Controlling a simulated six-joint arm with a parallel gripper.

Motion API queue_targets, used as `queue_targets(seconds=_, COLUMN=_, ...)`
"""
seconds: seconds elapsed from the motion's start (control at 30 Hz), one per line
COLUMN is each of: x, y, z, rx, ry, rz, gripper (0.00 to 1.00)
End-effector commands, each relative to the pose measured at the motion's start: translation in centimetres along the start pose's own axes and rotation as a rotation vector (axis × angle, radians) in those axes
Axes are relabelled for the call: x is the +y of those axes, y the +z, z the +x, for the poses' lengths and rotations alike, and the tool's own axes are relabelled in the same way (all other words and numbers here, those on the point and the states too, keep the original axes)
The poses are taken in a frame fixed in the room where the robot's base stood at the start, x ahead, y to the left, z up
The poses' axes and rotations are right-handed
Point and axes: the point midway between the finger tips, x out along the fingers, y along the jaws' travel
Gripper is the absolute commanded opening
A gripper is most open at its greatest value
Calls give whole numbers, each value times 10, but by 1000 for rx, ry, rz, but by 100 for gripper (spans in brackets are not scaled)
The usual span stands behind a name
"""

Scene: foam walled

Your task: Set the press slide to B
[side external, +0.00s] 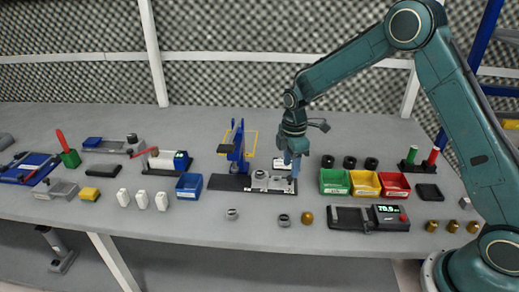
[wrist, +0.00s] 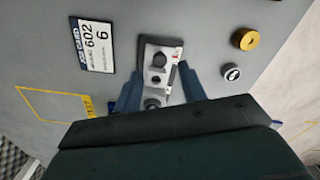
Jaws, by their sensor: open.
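A grey metal slide unit (side external: 262,182) with round parts lies at the right part of that plate. In the wrist view the slide unit (wrist: 158,78) shows dark round features and a small white label with a red mark; its letters are too small to read. My gripper (side external: 293,168) is open above the right end of the slide unit. In the wrist view my gripper's (wrist: 161,72) two blue fingers flank the unit, with nothing clearly held; contact cannot be told.
A white placard (wrist: 92,45) lies beside the unit. A brass part (wrist: 245,39) and a grey ring part (wrist: 231,72) sit nearby. Green, yellow and red bins (side external: 365,184) stand to the right, a blue bin (side external: 189,186) to the left.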

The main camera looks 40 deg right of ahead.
Motion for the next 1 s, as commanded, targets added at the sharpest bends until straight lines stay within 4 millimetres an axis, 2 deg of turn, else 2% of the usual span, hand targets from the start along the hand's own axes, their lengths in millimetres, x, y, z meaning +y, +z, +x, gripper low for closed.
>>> queue_targets(seconds=0.1, x=-1, y=0, z=17, rx=-1, ry=-2, rz=0, gripper=41)
queue_targets(seconds=0.3, x=0, y=0, z=33, rx=0, ry=-1, rz=0, gripper=41)
queue_targets(seconds=0.7, x=0, y=0, z=38, rx=0, ry=0, rz=0, gripper=41)
queue_targets(seconds=0.77, x=0, y=0, z=38, rx=0, ry=0, rz=0, gripper=31)
queue_targets(seconds=0.9, x=0, y=0, z=38, rx=0, ry=0, rz=0, gripper=4)
queue_targets(seconds=0.93, x=0, y=0, z=38, rx=0, ry=0, rz=0, gripper=0)
queue_targets(seconds=1.0, x=0, y=0, z=38, rx=0, ry=0, rz=0, gripper=0)
